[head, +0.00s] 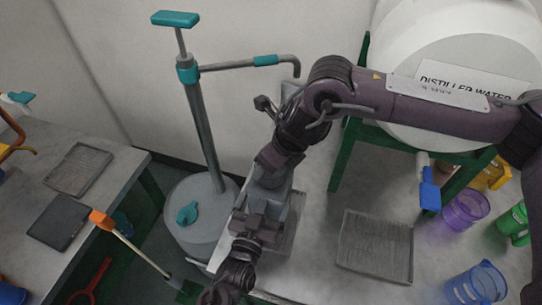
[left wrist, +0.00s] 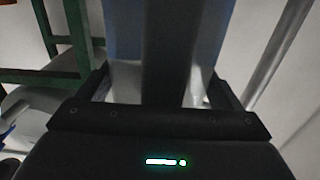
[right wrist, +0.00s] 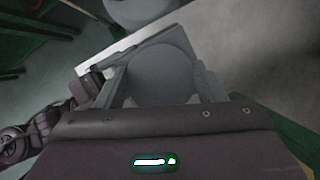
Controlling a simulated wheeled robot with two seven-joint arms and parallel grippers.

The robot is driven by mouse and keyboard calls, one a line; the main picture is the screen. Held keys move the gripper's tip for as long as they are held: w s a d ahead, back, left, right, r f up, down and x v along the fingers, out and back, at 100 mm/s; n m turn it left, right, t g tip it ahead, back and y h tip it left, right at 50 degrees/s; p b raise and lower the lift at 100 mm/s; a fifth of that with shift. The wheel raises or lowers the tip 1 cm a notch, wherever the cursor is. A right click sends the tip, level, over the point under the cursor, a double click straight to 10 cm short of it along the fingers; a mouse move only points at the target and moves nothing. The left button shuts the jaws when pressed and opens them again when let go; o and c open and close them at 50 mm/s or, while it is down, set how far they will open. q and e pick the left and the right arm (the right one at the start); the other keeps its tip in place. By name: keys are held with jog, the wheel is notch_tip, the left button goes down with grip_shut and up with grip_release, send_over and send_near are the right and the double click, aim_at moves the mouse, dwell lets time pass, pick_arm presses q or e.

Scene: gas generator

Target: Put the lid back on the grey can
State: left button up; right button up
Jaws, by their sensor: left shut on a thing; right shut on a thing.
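The grey can (head: 268,203) is upright near the left edge of the right-hand table, between my two grippers. My left gripper (head: 262,216) is shut on its body from the near side; the left wrist view shows the can's blue-grey sides (left wrist: 122,35) between the fingers, split by a dark vertical strip. My right gripper (head: 278,162) is above, at the can's top end, and appears shut on the grey lid; the right wrist view shows a round grey piece (right wrist: 160,75) between its fingers. Whether the lid touches the can's rim is hidden.
A grey pump drum (head: 190,225) with a tall pipe stands left of the can. A white distilled-water tank (head: 450,65) sits on a green stand behind right. A grey tray (head: 375,247), a purple cup (head: 465,210) and a blue cup (head: 475,285) are on the table.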

jog(key=shift+f, duration=0.25)
jog(key=shift+f, duration=0.5)
dwell(0.4)
